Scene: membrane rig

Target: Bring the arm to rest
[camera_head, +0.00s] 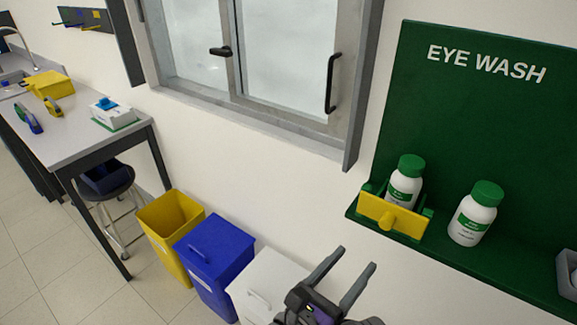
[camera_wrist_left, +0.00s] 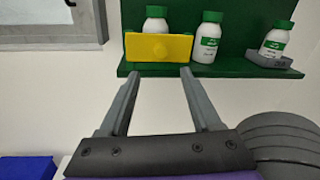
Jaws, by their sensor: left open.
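My left gripper (camera_head: 345,277) is at the lower middle of the head view, its two grey fingers spread apart with nothing between them. It also shows in the left wrist view (camera_wrist_left: 160,88), its fingertips pointing toward the green eye wash shelf and apart from it. My right gripper is in neither view.
A green eye wash board (camera_head: 480,110) has a shelf (camera_head: 505,275) with white green-capped bottles (camera_head: 474,213) and a yellow plate (camera_head: 393,215) before one bottle. A yellow bin (camera_head: 170,222), blue bin (camera_head: 214,262) and white bin (camera_head: 265,285) stand below the window. A bench (camera_head: 75,150) is at left.

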